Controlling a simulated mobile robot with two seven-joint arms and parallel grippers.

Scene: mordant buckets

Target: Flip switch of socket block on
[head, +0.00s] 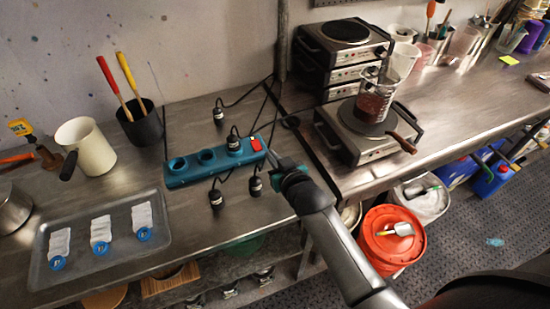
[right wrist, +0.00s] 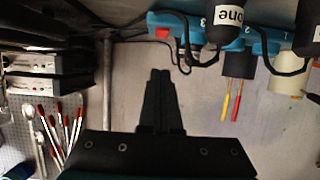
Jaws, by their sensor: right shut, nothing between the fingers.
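The teal socket block (head: 188,176) lies on the metal bench in the head view. Its red switch (head: 256,144) is at the right end; I cannot tell its position. A black plug (head: 233,143) sits in the outlet nearest the switch; two outlets to its left look empty. My right gripper (head: 271,158) is shut and empty, its tips close to the switch end; I cannot tell whether they touch. In the right wrist view, the shut fingers (right wrist: 160,74) point toward the red switch (right wrist: 162,33) on the block (right wrist: 264,46). My left gripper is not in view.
Loose black plugs (head: 216,198) with cables lie around the block. A tray (head: 160,246) with white strips is at the front left. A hotplate (head: 365,151) with a beaker (head: 374,100) stands to the right. A dark pot (head: 143,128) holds two handles behind.

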